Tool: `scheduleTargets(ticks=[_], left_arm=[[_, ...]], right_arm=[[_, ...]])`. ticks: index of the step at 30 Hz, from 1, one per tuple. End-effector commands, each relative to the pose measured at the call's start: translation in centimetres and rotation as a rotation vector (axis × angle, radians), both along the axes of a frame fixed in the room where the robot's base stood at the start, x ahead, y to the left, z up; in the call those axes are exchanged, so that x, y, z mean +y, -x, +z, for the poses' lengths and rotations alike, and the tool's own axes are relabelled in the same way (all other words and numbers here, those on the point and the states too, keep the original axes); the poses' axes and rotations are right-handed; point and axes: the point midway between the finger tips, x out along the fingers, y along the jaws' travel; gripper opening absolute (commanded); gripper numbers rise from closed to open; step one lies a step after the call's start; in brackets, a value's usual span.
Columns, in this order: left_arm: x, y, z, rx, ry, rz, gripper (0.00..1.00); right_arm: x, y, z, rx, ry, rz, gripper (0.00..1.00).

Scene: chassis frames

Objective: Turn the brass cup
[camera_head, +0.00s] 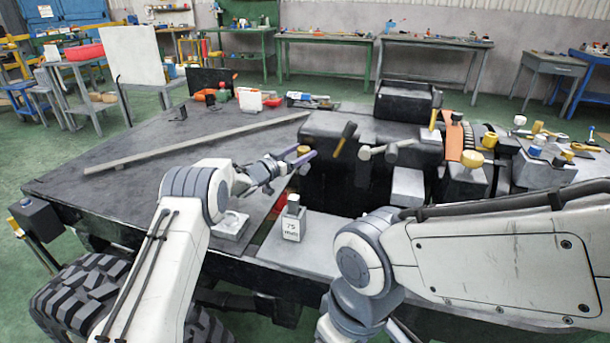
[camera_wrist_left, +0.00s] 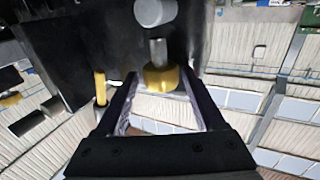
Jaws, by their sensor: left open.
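The brass cup (camera_wrist_left: 160,79) shows in the left wrist view as a yellow, rounded cup with a grey stem. It appears between the tips of my left gripper (camera_wrist_left: 157,88), which is open. I cannot tell whether either finger touches it. In the head view, a small yellow part of the cup (camera_head: 302,149) shows by the tips of my left gripper (camera_head: 306,157), at the left edge of the dark chassis opening. The fingers partly hide it there. My right arm enters from the right, but its gripper is out of view.
A grey block marked 75 (camera_head: 292,225) stands below my left gripper. A black-and-brass handle (camera_head: 345,137) and a grey cylindrical part (camera_head: 384,150) stick out to the right. A long grey bar (camera_head: 190,145) lies across the dark table (camera_head: 110,185), which has free room.

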Motion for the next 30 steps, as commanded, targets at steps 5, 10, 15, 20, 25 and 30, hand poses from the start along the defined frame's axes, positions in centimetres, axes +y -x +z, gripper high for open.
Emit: scheduleTargets(ticks=[5, 10, 15, 20, 25, 30], left_arm=[[-0.1, 0.1, -0.3, 0.003, 0.002, 0.104, 0.81], [-0.3, 0.2, -0.3, 0.002, 0.001, 0.218, 0.81], [-0.5, 0.4, -0.2, 0.003, 0.000, 0.322, 0.81], [0.1, 1.4, -0.2, 0.008, -0.004, 0.388, 0.81], [1.2, 4.3, -0.2, 0.007, -0.003, 0.387, 0.81], [2.4, 7.5, -0.2, 0.007, -0.003, 0.386, 0.81]], right_arm=[[0.0, 0.0, -1.2, 0.000, 0.000, 0.000, 0.81], [0.0, 0.0, -2.1, 0.000, 0.000, 0.000, 0.81], [0.0, 0.0, -2.3, 0.000, 0.000, 0.000, 0.81], [0.0, 0.0, -2.2, 0.000, 0.000, 0.000, 0.81], [0.0, 0.0, -2.2, 0.000, 0.000, 0.000, 0.81], [0.0, 0.0, -2.3, 0.000, 0.000, 0.000, 0.81]])
